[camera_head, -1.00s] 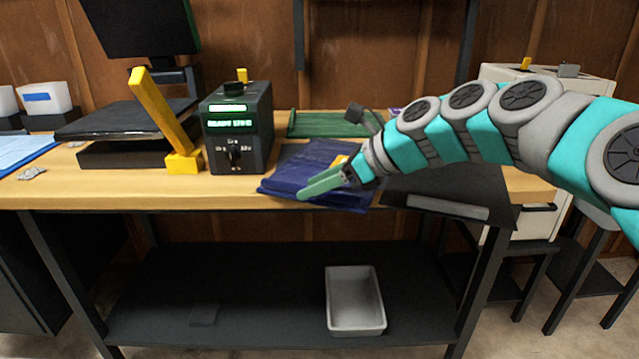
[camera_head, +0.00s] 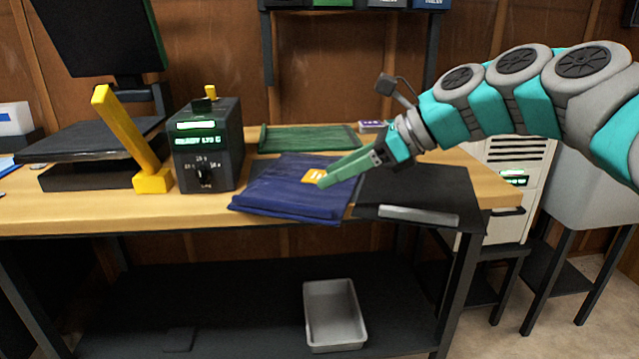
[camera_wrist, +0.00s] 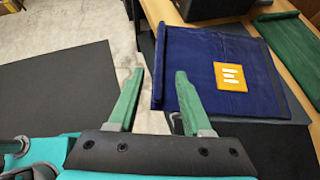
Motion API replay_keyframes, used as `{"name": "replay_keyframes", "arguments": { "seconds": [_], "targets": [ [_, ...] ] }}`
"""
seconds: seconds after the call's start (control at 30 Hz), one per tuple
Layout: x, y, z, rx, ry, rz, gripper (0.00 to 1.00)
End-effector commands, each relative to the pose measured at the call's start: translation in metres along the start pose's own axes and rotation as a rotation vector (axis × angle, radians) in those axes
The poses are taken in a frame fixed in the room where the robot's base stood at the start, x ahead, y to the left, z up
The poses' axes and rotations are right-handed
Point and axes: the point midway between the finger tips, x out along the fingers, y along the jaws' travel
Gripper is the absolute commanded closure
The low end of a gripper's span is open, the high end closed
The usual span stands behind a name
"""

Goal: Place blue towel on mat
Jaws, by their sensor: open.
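The blue towel (camera_head: 285,192) lies folded flat on the table, with an orange label (camera_head: 313,176) on top. A dark mat (camera_head: 425,188) lies to its right, with a grey strip at its front edge. The towel's right side meets or slightly overlaps the mat; I cannot tell exactly. My gripper (camera_head: 324,182) has pale green fingers and appears over the towel's right part, holding nothing. In the wrist view my gripper (camera_wrist: 156,80) is open, with the towel (camera_wrist: 205,60) beyond and right of it. One finger overlaps the towel's edge in that view; contact is unclear.
A green folded towel (camera_head: 310,138) lies behind the blue one. A black control box (camera_head: 207,150) and a heat press (camera_head: 110,150) with a yellow lever stand to the left. A grey bin (camera_head: 334,318) sits on the lower shelf. The front table edge is close to the towel.

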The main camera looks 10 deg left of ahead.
Motion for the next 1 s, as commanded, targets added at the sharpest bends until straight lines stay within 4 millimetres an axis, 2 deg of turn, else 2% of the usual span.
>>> {"name": "replay_keyframes", "arguments": {
  "seconds": [0.13,0.4,0.47,0.57,0.67,0.77,0.87,0.97,1.0],
  "targets": [
    [-0.010,0.000,0.000,0.001,0.000,-0.001,0.51],
    [-0.011,0.001,-0.001,-0.006,0.003,0.001,0.51],
    [-0.009,0.006,-0.004,-0.033,0.017,0.004,0.51],
    [-0.002,0.024,-0.017,-0.138,0.070,0.020,0.51],
    [0.009,0.052,-0.045,-0.317,0.165,0.057,0.51],
    [0.018,0.086,-0.086,-0.536,0.282,0.124,0.51],
    [0.021,0.121,-0.136,-0.764,0.399,0.222,0.51],
    [0.016,0.157,-0.191,-0.978,0.502,0.359,0.51],
    [0.013,0.171,-0.215,-1.054,0.537,0.426,0.51]
  ]
}}
